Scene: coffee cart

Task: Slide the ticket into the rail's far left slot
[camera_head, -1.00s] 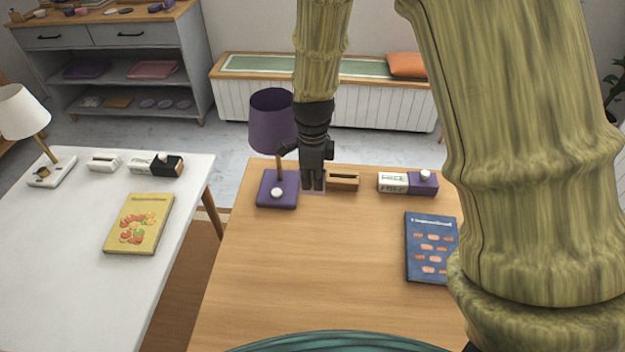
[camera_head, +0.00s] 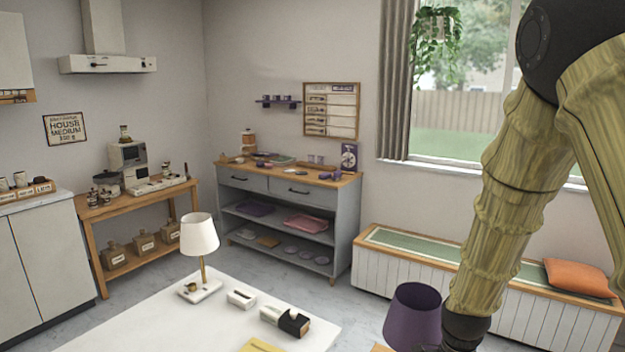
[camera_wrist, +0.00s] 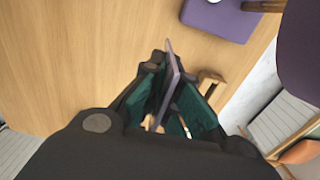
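In the wrist view, my gripper (camera_wrist: 171,68) has its two teal-padded fingers closed about a thin, pale purple card, seen almost edge-on, which looks like the ticket (camera_wrist: 174,62). The card sticks out past the fingertips. Behind it is the wooden table (camera_wrist: 90,60), with a small slotted wooden block (camera_wrist: 212,88) just right of the fingers. In the head view the fingertips and card are out of frame. A wood-framed board (camera_head: 331,110) with several horizontal strips hangs on the back wall. I cannot tell whether any strip is the rail; its slots are not readable.
A purple lamp (camera_head: 413,317) stands near my arm; its purple base (camera_wrist: 222,18) is near the fingers. A white table (camera_head: 165,318) holds a white lamp (camera_head: 199,236) and small boxes. A grey shelf (camera_head: 290,220) and a bench (camera_head: 480,280) stand behind. Floor shows between.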

